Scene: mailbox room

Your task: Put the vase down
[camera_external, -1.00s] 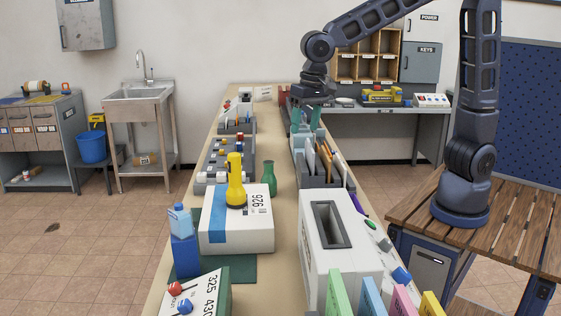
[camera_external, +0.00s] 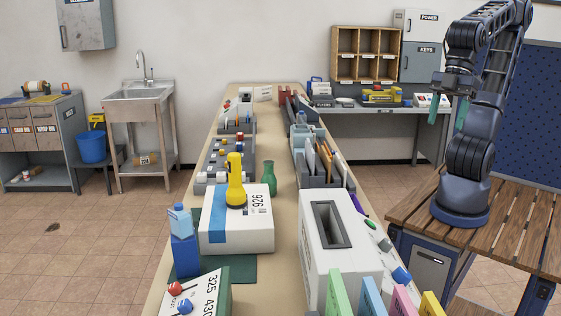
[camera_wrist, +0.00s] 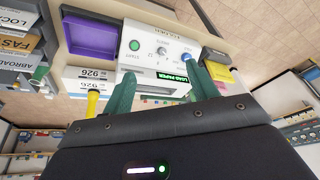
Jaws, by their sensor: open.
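A green vase (camera_external: 269,178) stands upright on the long table, just behind the white parcel marked 926 and right of the yellow flashlight (camera_external: 235,180). My gripper (camera_external: 446,122) is off to the right of the table, raised in front of my own arm, well apart from the vase. Its two green fingers are spread with nothing between them. In the wrist view the gripper (camera_wrist: 164,88) is also open and empty. A small green shape near the left edge there may be the vase; I cannot tell for sure.
The white parcel (camera_external: 238,233) lies in front of the vase. Grey organisers (camera_external: 226,178) stand to its left, file trays (camera_external: 325,180) to its right. A white slotted box (camera_external: 318,260) stands nearer. A bare strip of table runs down the middle.

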